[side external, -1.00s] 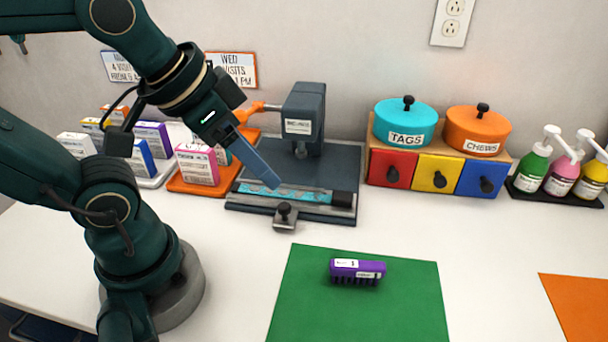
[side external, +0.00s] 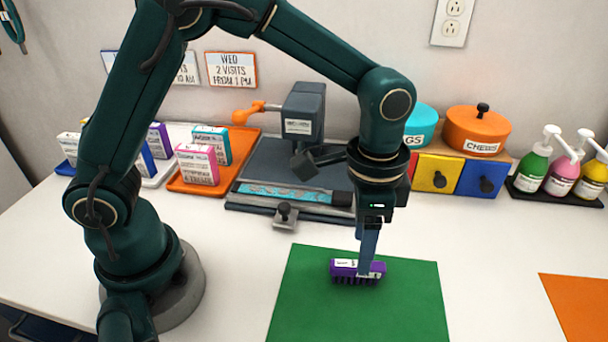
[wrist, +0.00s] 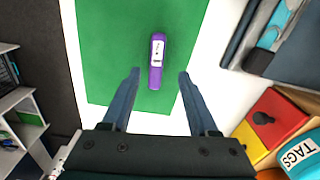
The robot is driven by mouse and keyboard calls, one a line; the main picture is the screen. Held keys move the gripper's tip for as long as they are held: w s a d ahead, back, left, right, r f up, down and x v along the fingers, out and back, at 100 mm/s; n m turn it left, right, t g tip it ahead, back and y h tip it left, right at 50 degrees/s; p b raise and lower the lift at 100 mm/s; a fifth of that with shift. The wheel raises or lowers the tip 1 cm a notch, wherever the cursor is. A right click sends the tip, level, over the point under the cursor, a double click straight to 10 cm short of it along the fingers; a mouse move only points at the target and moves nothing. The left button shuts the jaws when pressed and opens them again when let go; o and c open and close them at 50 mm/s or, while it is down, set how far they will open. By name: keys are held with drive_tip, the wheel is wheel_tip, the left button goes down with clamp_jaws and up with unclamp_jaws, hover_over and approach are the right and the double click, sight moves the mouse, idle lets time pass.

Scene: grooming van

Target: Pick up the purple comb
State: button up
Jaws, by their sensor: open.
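The purple comb (side external: 343,271) with white labels lies on the green mat (side external: 300,305), its teeth toward the camera in the side view. In the wrist view the comb (wrist: 155,76) points lengthwise away from my gripper (wrist: 157,72), between the two spread blue fingers with green showing on both sides. In the side view my gripper (side external: 368,270) points straight down, its finger in front of part of the comb. My gripper is open and holds nothing. I cannot tell the exact height of the fingertips above the mat.
A dark press (side external: 302,115) with an orange handle stands behind the mat. Red, yellow and blue drawers (side external: 433,175) with an orange pot (side external: 476,128) and a teal pot stand behind my wrist. Pump bottles (side external: 560,175) are at right. White table is clear around the mat.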

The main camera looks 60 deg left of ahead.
sight(356, 273)
drive_tip(key=shift+s+d+f, duration=0.15)
drive_tip(key=shift+s+f, duration=0.1)
drive_tip(key=shift+f, duration=2.65)
drive_tip(key=shift+c, duration=0.3)
clamp_jaws()
